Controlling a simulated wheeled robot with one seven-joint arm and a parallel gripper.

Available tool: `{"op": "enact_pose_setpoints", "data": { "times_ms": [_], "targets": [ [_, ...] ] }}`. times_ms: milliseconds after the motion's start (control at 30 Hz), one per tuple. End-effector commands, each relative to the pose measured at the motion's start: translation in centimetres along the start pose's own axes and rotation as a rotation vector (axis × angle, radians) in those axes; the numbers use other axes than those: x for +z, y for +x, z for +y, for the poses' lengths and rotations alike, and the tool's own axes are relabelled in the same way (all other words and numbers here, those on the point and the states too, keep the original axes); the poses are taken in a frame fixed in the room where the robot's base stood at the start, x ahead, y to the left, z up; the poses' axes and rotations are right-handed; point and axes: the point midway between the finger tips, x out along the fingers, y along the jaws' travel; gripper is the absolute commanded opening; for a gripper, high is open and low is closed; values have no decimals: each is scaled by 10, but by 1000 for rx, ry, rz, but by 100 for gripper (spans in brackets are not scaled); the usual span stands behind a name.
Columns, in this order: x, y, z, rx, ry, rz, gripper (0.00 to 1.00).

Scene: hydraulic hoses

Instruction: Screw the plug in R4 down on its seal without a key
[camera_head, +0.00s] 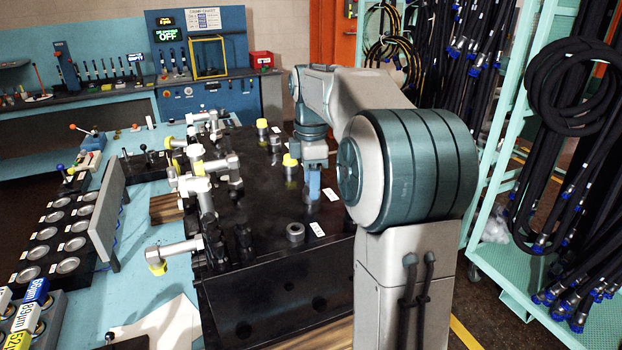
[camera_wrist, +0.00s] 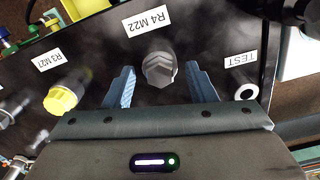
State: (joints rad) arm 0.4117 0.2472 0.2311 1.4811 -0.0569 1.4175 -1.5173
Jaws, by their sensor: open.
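In the wrist view the grey hex-headed plug (camera_wrist: 160,69) stands at the port labelled R4 M22 (camera_wrist: 147,20) on the dark block. My gripper (camera_wrist: 161,82) is open, with one blue finger on each side of the plug in the picture and a visible gap to each. I cannot tell how far the plug is screwed in, as its seal and thread are hidden under its head. In the head view my gripper (camera_head: 313,186) points down over the block (camera_head: 262,205). The plug is not clearly seen there.
A yellow-capped fitting (camera_wrist: 62,99) at R3 stands left of my gripper, and the open TEST port (camera_wrist: 247,92) lies to its right. In the head view several elbow fittings (camera_head: 190,185) crowd the block's left edge. A hose rack (camera_head: 500,170) stands at the right.

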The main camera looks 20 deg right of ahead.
Motion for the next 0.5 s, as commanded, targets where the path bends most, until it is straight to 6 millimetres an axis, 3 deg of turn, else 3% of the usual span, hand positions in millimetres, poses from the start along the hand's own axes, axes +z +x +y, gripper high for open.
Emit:
{"op": "enact_pose_setpoints", "data": {
  "times_ms": [200, 367, 500],
  "targets": [
    [0, 0, 0, 0, 0, 0, 48],
    [0, 0, 0, 0, 0, 0, 3],
    [0, 0, 0, -1, 7, 0, 0]
  ]
}}
